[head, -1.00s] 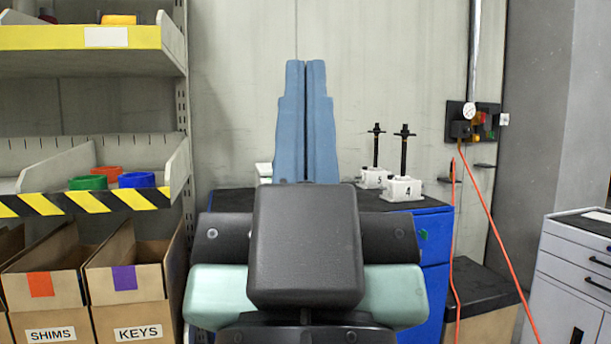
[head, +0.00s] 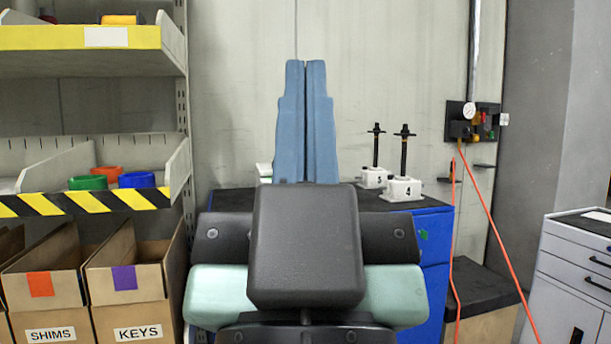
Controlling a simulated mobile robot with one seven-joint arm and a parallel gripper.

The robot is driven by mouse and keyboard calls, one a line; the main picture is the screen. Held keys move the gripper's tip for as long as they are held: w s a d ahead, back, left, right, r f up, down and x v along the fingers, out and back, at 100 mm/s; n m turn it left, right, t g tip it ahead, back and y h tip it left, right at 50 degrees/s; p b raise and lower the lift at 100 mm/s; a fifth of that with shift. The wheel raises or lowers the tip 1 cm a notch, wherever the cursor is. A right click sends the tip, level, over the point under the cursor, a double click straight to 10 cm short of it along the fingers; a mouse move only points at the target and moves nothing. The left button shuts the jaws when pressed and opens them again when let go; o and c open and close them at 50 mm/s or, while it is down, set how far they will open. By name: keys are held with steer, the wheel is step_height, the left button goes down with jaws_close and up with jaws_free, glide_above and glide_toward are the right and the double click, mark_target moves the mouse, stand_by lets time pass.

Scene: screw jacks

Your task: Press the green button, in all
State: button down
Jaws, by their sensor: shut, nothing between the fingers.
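My gripper (head: 305,66) stands upright in the middle of the head view. Its two blue fingers are shut together and empty, with a thin dark line between them. A small dark panel (head: 487,108) is on the wall to the right, with small red, yellowish and green spots; the green button cannot be made out clearly there. A small green patch (head: 423,234) shows on the blue cabinet. Two screw jacks with white bases and black spindles stand on the cabinet's dark top: one marked 4 (head: 403,188) and one behind it (head: 374,178). My gripper appears left of both jacks and the panel.
The blue cabinet (head: 436,273) is partly hidden by my arm. An orange hose (head: 493,228) hangs from the wall fitting. A white drawer unit (head: 566,287) stands at right. Shelves (head: 82,38) with colored rings and cardboard bins (head: 126,291) fill the left.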

steer(key=shift+r, duration=0.15)
step_height(320, 180, up, 20)
steer(key=p, duration=1.9)
steer(key=shift+f+p, duration=0.25)
steer(key=shift+p, duration=0.15)
